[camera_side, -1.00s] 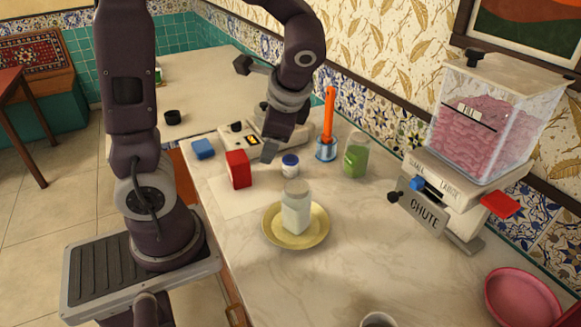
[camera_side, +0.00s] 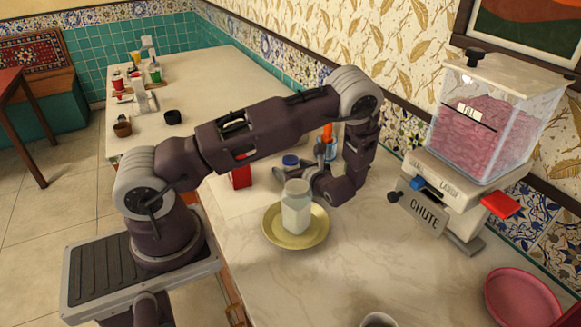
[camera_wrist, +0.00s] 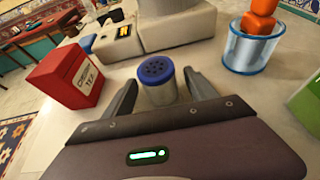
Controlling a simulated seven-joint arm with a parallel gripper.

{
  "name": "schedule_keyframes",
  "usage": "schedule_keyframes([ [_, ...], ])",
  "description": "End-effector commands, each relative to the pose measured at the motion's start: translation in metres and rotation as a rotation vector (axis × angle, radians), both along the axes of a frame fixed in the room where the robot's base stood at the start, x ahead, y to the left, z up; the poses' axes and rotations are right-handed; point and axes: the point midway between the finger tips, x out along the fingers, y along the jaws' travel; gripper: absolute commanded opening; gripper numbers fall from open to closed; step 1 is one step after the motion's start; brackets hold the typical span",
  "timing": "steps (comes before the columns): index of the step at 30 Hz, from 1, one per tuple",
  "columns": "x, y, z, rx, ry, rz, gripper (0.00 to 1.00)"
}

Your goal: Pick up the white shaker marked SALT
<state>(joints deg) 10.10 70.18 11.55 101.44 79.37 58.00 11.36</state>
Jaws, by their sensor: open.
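A small whitish shaker with a blue, holed lid (camera_wrist: 157,70) stands upright on the counter in the wrist view. Its blue lid also shows in the side view (camera_side: 290,160), where the body is mostly hidden. No SALT marking is readable. My gripper (camera_wrist: 161,82) is open, with one finger on each side of the shaker; I cannot tell whether either touches it. In the side view my gripper (camera_side: 306,164) reaches in low from the right. A glass jar of white contents (camera_side: 297,212) stands on a yellow plate (camera_side: 275,239) in front; it bears no readable mark.
A red box with lettering (camera_wrist: 72,75) stands left of the shaker. A clear-blue holder (camera_wrist: 250,52) with an orange-handled item stands right, and a green object (camera_wrist: 307,102) lies farther right. A dispenser marked CHUTE (camera_side: 425,208) stands at right. The front counter is mostly clear.

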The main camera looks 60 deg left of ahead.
Motion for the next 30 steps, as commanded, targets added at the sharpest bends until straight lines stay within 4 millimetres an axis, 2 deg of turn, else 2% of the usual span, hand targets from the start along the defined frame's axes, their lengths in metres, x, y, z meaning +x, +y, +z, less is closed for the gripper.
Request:
schedule_keyframes([
  [3,0.0,0.007,-0.003,-0.002,-0.001,-0.002,0.66],
  [8,0.001,0.008,-0.003,-0.002,-0.001,-0.002,0.66],
  [11,0.001,0.007,-0.003,-0.002,-0.001,-0.002,0.51],
  [18,0.0,0.007,-0.003,-0.002,-0.001,-0.002,0.03],
  [19,0.0,0.007,-0.003,-0.002,0.0,-0.001,0.0],
  [26,0.001,0.007,-0.002,-0.001,-0.001,-0.001,0.0],
  [30,0.001,0.007,0.014,-0.001,-0.004,0.0,0.0],
])
